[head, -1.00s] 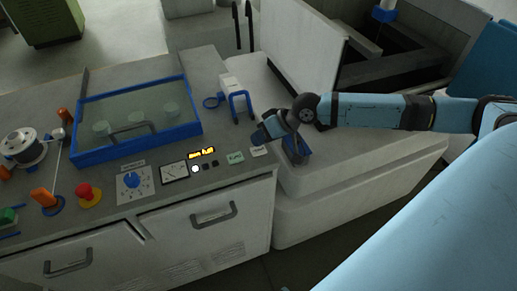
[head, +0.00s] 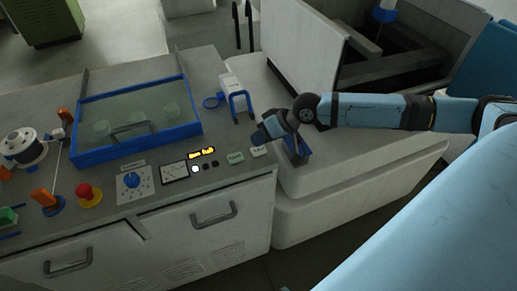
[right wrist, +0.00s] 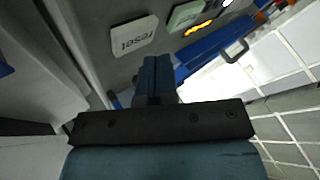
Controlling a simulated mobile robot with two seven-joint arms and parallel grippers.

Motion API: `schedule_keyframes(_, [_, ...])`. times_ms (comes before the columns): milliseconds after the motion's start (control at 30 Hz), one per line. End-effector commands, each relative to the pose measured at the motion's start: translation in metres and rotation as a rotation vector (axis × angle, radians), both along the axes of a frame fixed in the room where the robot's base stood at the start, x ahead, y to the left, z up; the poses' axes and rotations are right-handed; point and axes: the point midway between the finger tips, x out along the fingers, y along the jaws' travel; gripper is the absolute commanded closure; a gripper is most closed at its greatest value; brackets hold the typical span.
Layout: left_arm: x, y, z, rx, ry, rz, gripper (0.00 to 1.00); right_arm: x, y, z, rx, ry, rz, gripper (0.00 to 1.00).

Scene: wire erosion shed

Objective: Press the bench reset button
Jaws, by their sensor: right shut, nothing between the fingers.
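The reset button (head: 259,151) is a pale square key at the right front corner of the grey bench. In the right wrist view, the reset button (right wrist: 134,36) shows the word "reset". My right gripper (head: 258,137) is just behind the button in the head view, its fingers pointing left over the bench top. In the right wrist view, the shut, empty right gripper (right wrist: 155,82) is below and right of the button, apart from it in the picture. The height of the fingertips above the bench is hard to tell. My left gripper is not in view.
A green key (head: 236,157) sits left of the reset button, then an orange-lit display (head: 202,152). A blue-framed lid (head: 137,143), a dial (head: 132,180) and a red mushroom button (head: 88,194) are farther left.

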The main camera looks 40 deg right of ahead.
Motion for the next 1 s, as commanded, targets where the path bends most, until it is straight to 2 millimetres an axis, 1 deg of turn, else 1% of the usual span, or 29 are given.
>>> schedule_keyframes(467, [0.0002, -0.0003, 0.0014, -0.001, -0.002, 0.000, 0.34, 0.0000, 0.0001, -0.0001, 0.000, 0.000, 0.000, 1.00])
schedule_keyframes(800, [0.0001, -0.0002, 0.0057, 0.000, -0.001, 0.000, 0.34, -0.0002, 0.0001, -0.0084, 0.000, 0.001, -0.001, 1.00])
schedule_keyframes(1000, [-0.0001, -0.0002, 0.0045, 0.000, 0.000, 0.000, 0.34, 0.0000, 0.0001, -0.0086, 0.000, 0.000, 0.000, 1.00])
